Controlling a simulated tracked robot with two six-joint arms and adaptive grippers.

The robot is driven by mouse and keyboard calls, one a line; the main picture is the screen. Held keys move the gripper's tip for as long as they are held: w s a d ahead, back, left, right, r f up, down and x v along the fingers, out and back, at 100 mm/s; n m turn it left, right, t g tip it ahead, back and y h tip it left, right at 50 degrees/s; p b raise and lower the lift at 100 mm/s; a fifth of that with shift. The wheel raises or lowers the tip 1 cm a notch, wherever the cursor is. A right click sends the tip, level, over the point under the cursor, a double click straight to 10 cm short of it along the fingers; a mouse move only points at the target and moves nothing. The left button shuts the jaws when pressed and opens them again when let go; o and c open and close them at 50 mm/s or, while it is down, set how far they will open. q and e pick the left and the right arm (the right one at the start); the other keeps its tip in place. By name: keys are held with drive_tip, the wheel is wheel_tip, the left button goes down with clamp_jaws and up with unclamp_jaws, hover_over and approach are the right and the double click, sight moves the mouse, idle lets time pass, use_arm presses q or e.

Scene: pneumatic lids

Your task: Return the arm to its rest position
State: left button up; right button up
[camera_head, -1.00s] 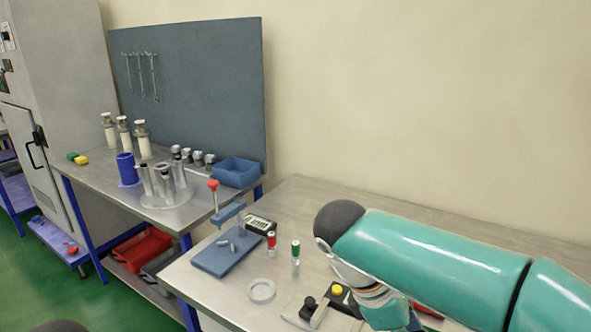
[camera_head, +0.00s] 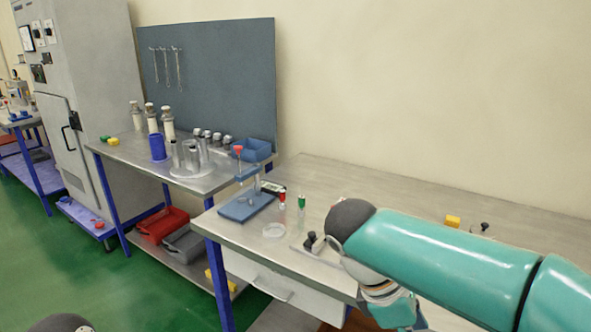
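My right arm (camera_head: 450,265), teal with a dark grey rounded joint, comes in from the right and reaches over the front of the near workbench (camera_head: 350,178). Its lower links bend down at the bench's front edge, and no gripper fingers show. A dark rounded part, probably of my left arm, just shows at the bottom left edge. My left gripper is out of view.
On the near bench stand a blue press stand (camera_head: 247,205), a red-capped piece (camera_head: 282,198), a green-capped piece (camera_head: 301,201), a pale ring (camera_head: 273,230) and a yellow block (camera_head: 452,221). A second bench (camera_head: 120,150) stands farther left. Green floor (camera_head: 60,260) is clear at the left.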

drive_tip(key=a+f+m+g+y, duration=0.1)
drive_tip(key=a+f+m+y, duration=0.15)
drive_tip(key=f, duration=0.85)
drive_tip(key=a+f+m+y, duration=0.1)
drive_tip(key=a+f+y, duration=0.15)
drive_tip(key=f, duration=0.85)
use_arm(q)
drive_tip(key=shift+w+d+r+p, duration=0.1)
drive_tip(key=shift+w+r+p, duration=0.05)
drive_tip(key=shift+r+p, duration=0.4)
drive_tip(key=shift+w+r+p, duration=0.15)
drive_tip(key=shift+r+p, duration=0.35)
drive_tip(key=shift+p, duration=0.05)
use_arm(e)
drive_tip(key=s+f+m+t+y, duration=0.1)
drive_tip(key=s+f+m+y, duration=0.1)
drive_tip(key=s+f+m, duration=0.3)
drive_tip(key=s+f+m+t+y, duration=0.2)
drive_tip(key=f+m, duration=0.6)
drive_tip(key=f, duration=0.4)
drive_tip(key=s+y, duration=0.1)
drive_tip(key=s, duration=0.1)
drive_tip(key=shift+s+a+f, duration=0.2)
drive_tip(key=shift+s+a, duration=0.15)
drive_tip(key=shift+s, duration=0.05)
